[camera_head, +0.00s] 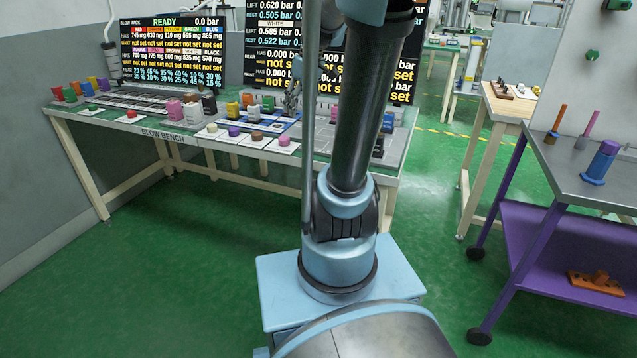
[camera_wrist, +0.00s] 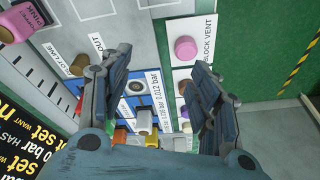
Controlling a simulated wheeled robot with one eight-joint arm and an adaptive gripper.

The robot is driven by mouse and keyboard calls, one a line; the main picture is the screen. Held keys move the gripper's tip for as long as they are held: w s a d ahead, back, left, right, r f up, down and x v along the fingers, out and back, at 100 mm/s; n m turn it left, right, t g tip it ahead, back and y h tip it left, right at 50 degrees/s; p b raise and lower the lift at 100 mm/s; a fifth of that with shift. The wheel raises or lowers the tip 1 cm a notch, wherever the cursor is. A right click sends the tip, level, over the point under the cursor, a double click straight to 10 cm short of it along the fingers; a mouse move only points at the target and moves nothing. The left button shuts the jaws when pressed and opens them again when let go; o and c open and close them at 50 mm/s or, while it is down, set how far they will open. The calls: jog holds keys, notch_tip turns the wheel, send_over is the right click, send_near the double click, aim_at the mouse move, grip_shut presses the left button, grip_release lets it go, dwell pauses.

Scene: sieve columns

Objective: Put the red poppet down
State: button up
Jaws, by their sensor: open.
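My gripper (camera_wrist: 161,62) is open over the blow bench, with nothing held between its fingers in the wrist view. In the head view my gripper (camera_head: 291,99) is small and partly hidden by my arm. A red cylinder (camera_head: 58,93) stands at the far left end of the bench, and a small red knob (camera_head: 131,113) sits on a pad at the front left. I cannot tell which is the red poppet. In the wrist view a pink knob (camera_wrist: 185,48) sits on the BLOCK VENT plate, just beyond the right finger.
The blow bench (camera_head: 170,134) carries several coloured poppets and knobs. A large pink poppet (camera_wrist: 40,18) stands at the wrist view's upper left. Display screens (camera_head: 172,50) rise behind the bench. A purple cart (camera_head: 540,235) stands at the right; green floor lies between.

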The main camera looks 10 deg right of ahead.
jog(key=s+f+m+h, duration=0.1)
jog(key=s+f+m, duration=0.2)
jog(key=s+f, duration=0.4)
jog(key=s+f+m+h, duration=0.1)
jog(key=s+f+m, duration=0.2)
jog(key=s+f, duration=0.5)
jog(key=shift+s+d+f, duration=0.2)
jog(key=shift+s+d, duration=0.1)
jog(key=shift+s, duration=3.15)
jog(key=shift+c, duration=0.2)
